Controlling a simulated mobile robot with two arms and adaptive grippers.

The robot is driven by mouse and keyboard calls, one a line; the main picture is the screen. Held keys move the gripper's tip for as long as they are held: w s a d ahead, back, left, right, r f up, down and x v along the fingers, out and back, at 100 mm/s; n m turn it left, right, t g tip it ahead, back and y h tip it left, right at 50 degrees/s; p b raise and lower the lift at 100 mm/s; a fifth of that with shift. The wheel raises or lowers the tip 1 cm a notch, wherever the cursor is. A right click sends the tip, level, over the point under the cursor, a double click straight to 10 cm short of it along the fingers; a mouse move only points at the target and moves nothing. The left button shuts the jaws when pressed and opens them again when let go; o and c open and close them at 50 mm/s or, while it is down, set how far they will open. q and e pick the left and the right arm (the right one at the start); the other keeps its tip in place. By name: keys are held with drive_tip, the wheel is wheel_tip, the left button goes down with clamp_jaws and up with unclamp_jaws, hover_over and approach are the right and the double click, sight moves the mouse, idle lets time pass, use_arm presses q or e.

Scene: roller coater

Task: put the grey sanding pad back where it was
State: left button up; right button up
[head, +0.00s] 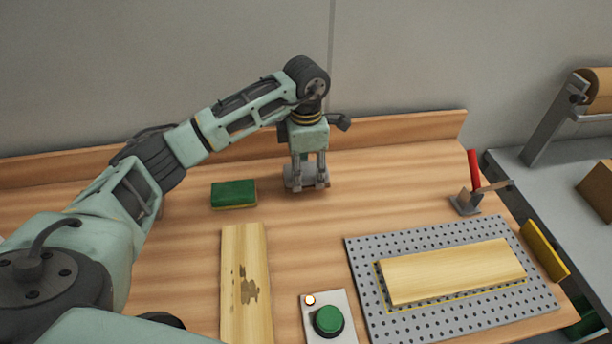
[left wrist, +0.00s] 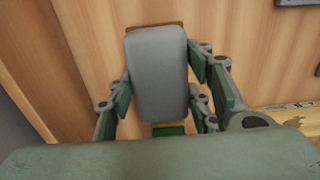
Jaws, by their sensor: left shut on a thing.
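My left gripper (head: 307,184) is over the back of the wooden table, pointing down. It is shut on the grey sanding pad (left wrist: 158,78), which shows between the fingers in the left wrist view. In the head view part of the pad (head: 291,181) shows behind and beside the fingers, close to the table top. I cannot tell whether it touches the table. My right gripper is not in view.
A green pad (head: 233,194) lies left of the gripper. In front are a stained wooden board (head: 246,285) and a green button box (head: 328,320). A perforated plate (head: 360,260) holds a pale board (head: 455,271). A red-handled toggle clamp (head: 474,175) stands right.

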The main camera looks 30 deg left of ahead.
sight(306, 180)
use_arm(q)
wheel_tip(306, 180, down, 2)
drive_tip(key=shift+f+p, duration=0.25)
drive_tip(key=shift+p, duration=0.25)
drive_tip(key=shift+f, duration=0.65)
drive_tip(key=o, duration=1)
drive_tip(key=shift+r, duration=0.1)
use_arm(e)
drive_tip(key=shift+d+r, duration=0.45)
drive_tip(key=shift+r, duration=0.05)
